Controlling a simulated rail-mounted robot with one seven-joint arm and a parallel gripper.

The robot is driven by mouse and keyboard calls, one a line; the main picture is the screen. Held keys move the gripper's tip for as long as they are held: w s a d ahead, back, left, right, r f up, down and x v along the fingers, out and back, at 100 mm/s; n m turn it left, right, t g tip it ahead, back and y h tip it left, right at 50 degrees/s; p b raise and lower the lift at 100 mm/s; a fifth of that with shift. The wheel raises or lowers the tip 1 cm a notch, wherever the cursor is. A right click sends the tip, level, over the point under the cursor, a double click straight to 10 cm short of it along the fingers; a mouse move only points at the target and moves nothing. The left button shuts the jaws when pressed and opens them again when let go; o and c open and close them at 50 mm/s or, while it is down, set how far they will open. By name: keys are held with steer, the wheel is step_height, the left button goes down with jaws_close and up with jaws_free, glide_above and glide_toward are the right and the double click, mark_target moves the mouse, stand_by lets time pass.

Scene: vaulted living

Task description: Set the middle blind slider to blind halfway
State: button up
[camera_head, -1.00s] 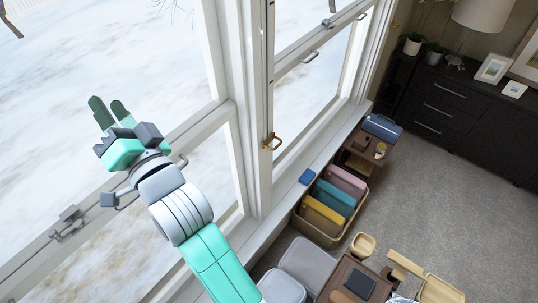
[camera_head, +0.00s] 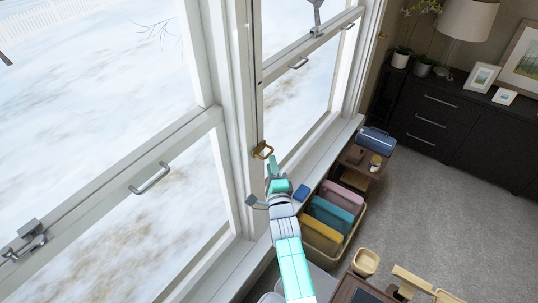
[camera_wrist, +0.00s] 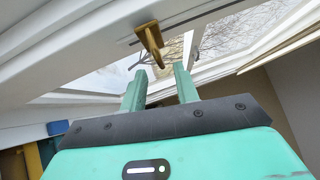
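A brass-coloured handle (camera_head: 262,150) sits on the white upright post between the windows; I take it for the middle blind slider. It also shows in the wrist view (camera_wrist: 151,42), hanging just past my fingertips and roughly in line with the gap between them. My gripper (camera_head: 271,166) is just below the handle in the head view. In the wrist view my gripper (camera_wrist: 161,78) has its two green fingers apart with nothing held. I cannot tell whether the fingertips touch the handle. No blind fabric is clearly visible.
Window frames with grey handles (camera_head: 151,178) stand left and right of the post. Below are a sill with a blue object (camera_head: 301,192) and a bin of coloured folders (camera_head: 322,237). A dark dresser (camera_head: 455,125) stands at the right, with clear carpet before it.

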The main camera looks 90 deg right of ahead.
mark_target(269, 153)
steer(key=x, duration=0.5)
steer(key=shift+d, duration=0.2)
jaws_close()
